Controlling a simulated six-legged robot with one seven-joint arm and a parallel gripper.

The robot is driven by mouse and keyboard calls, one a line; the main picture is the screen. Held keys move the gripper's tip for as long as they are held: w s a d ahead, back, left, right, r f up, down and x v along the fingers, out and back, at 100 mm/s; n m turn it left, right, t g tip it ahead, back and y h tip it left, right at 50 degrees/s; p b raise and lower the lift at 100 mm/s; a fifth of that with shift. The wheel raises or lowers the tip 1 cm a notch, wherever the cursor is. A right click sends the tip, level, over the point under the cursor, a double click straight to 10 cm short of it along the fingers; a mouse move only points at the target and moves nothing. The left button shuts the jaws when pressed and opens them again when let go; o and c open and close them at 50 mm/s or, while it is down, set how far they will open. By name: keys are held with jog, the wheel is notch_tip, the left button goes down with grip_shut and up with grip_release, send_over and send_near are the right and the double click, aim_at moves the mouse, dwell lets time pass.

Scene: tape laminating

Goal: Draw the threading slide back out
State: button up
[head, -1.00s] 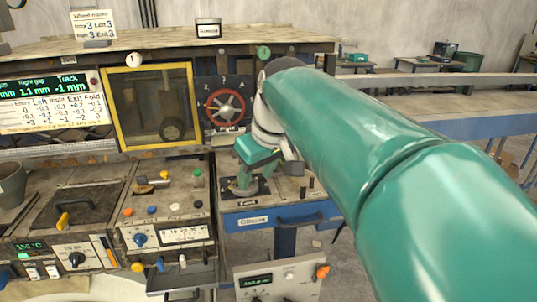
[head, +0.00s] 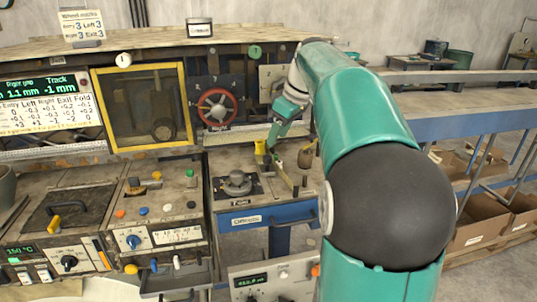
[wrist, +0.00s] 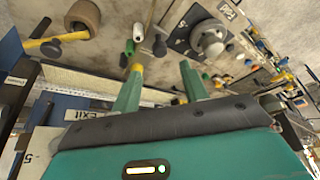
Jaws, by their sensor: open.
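My gripper (head: 272,141) is open over the right-hand end of the bench, to the right of and behind a round grey dial (head: 236,183). In the wrist view its two green fingers (wrist: 158,72) are spread with nothing between them. Just past the fingertips are a green peg, a white peg (wrist: 138,32) and a dark knob (wrist: 159,46). I cannot tell for sure which part is the threading slide. A narrow pale strip (head: 281,175) runs along the bench below my gripper and may belong to it.
The dial on a plate marked Fold (wrist: 208,40) stands to the right in the wrist view. A brown roller (wrist: 83,17) and a yellow handle (wrist: 42,43) are at the left. A red handwheel (head: 217,107) and a yellow-framed window (head: 145,105) are behind the bench.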

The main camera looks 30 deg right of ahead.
aim_at(268, 156)
jog(key=x, duration=0.8)
grip_shut()
